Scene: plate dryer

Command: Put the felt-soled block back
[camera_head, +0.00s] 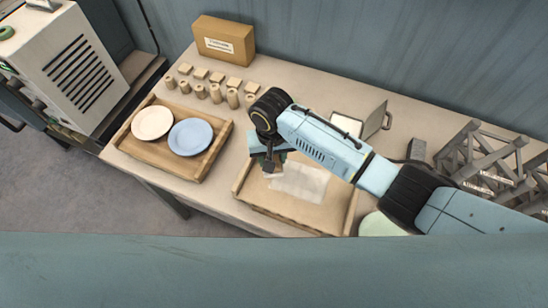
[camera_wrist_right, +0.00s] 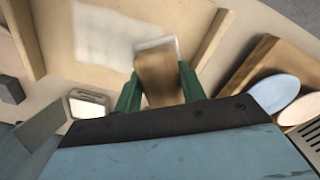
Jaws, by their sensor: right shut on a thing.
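My right gripper (camera_head: 270,163) reaches down over the shallow wooden tray (camera_head: 347,213) at the table's front. In the right wrist view, its green fingers (camera_wrist_right: 158,90) are shut on the felt-soled block (camera_wrist_right: 160,75), a brown wooden block with a white felt edge at its far end. In the head view the block (camera_head: 272,174) is mostly hidden by the gripper. A whitish patch (camera_head: 305,182) covers part of the tray floor beside the block. Whether the block touches the tray floor I cannot tell. My left gripper is not in view.
A wooden tray (camera_head: 205,170) with a cream plate (camera_head: 152,122) and a blue plate (camera_head: 190,137) stands to the left. Several wooden pegs and blocks (camera_head: 215,93) line the back, near a cardboard box (camera_head: 223,40). An open lidded case (camera_head: 347,126) and a grey rack (camera_head: 485,155) stand to the right.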

